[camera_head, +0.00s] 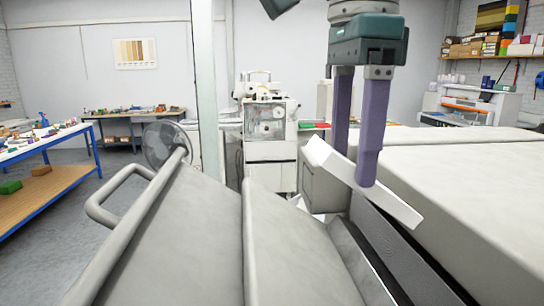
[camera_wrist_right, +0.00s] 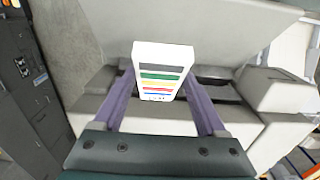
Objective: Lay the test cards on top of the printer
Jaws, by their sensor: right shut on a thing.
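My right gripper (camera_head: 354,168) hangs in the right half of the head view with its two purple fingers pointing down. It is shut on a white test card (camera_head: 400,208), which is tilted and held in the air. In the right wrist view the test card (camera_wrist_right: 164,57) shows black, green, yellow, red and blue stripes, with a finger on each side. Below it is a large off-white machine (camera_head: 455,175), which looks like the printer; its pale surface also fills much of the wrist view (camera_wrist_right: 85,112). No other test card can be made out. My left gripper is not seen.
A bent handle (camera_head: 108,205) and a grey-white panel (camera_head: 200,245) fill the lower left foreground. A dark gap (camera_head: 400,255) runs beside the machine's flat pale top. A pale post (camera_head: 207,90) stands mid-left. A blue-framed bench (camera_head: 60,185) is farther left, and a fan (camera_head: 165,143) stands behind the handle.

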